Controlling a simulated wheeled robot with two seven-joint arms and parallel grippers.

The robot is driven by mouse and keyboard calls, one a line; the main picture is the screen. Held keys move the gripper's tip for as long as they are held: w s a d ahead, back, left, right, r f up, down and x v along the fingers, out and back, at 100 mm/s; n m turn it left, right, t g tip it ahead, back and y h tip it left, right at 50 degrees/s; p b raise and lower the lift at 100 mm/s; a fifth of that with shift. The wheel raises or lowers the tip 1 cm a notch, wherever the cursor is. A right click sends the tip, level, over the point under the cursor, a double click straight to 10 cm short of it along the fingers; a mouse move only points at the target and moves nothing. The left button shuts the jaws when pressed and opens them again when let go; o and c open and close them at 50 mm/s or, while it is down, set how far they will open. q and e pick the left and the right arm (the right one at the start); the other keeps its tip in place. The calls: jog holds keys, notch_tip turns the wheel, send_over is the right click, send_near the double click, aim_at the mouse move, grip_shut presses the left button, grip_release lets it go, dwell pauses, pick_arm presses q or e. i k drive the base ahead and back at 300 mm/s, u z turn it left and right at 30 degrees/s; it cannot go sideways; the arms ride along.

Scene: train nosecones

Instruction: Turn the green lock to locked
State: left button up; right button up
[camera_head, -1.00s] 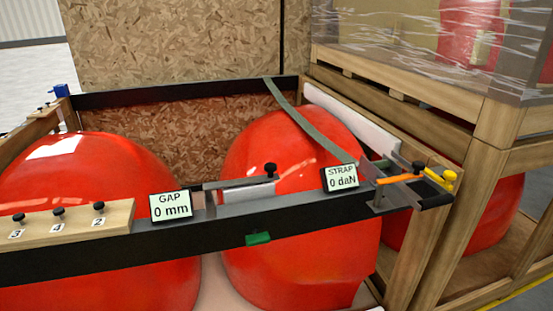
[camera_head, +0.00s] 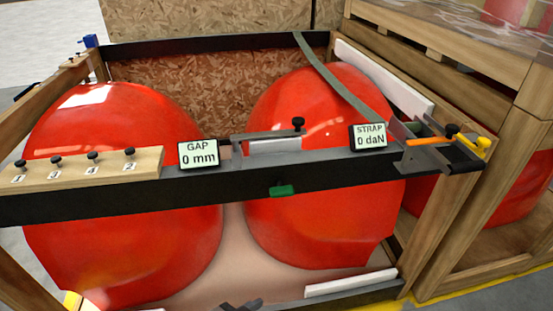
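The green lock (camera_head: 282,190), a small green block, sits on the front face of the black crossbar (camera_head: 330,178), below and between the two displays. It lies lengthwise along the bar; I cannot read any locked or unlocked mark on it. No clear gripper shows near it. A dark grey part (camera_head: 236,305) pokes in at the bottom edge, well below the lock; I cannot tell whether it belongs to one of my grippers.
Two red nosecones (camera_head: 120,215) (camera_head: 300,215) stand behind and below the bar. On it are a GAP display (camera_head: 199,154) at 0 mm, a STRAP display (camera_head: 369,137) at 0 daN, a numbered wooden strip (camera_head: 80,170) and a ratchet with orange and yellow handles (camera_head: 440,140).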

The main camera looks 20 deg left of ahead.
aim_at(281, 191)
jog(key=k, duration=0.5)
jog(key=u, duration=1.75)
jog(key=i, duration=0.85)
jog(key=z, duration=1.85)
